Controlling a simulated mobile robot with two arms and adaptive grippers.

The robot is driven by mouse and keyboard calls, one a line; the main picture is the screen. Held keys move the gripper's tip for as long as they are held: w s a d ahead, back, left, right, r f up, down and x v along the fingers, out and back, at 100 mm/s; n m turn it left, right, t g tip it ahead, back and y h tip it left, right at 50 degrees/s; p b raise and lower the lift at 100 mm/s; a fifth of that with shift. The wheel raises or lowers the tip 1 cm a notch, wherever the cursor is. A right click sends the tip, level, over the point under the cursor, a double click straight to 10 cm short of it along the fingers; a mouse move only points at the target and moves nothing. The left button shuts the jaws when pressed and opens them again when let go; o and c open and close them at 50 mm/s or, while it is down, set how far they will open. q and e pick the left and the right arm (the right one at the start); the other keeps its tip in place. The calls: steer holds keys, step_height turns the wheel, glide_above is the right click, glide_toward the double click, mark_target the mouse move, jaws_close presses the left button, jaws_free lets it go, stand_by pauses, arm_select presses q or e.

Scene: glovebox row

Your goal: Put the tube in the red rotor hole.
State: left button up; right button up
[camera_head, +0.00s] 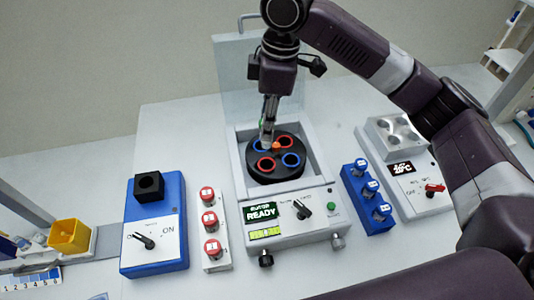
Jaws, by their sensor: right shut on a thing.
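The round black rotor (262,176) sits inside the open centrifuge (290,232), its lid raised behind. Red-ringed holes show at the right rear (285,142) and left front (266,164). Blue-ringed holes show at the right front (291,160) and left rear (258,144). My right gripper (267,136) reaches down from above to the rear of the rotor and is shut on the tube. A small orange part (276,147), probably of the tube, shows at the fingertips between the rear holes. The fingers hide most of the tube; I cannot tell whether it touches the rotor. My left gripper is out of view.
A blue rack (367,208) with several tubes and a white 20°C block (404,172) stand right of the centrifuge. A strip with red buttons (211,222) and a blue device (153,252) stand left. A yellow bin (69,236) is at the far left.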

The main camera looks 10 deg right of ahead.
mark_target(267, 143)
step_height(267, 143, down, 6)
steer(key=shift+f+p, duration=0.2)
steer(key=shift+p, duration=0.2)
steer(key=shift+f+p, duration=0.35)
steer(key=shift+f, duration=1.95)
steer(key=shift+f, duration=0.1)
steer(key=o, duration=1)
steer(key=r, duration=0.4)
steer(key=d+r+b, duration=0.1)
steer(key=r, duration=0.3)
steer(key=r+b, duration=0.1)
steer(key=r, duration=0.3)
steer(key=shift+s+d+r, duration=0.1)
steer(key=shift+s+d, duration=0.1)
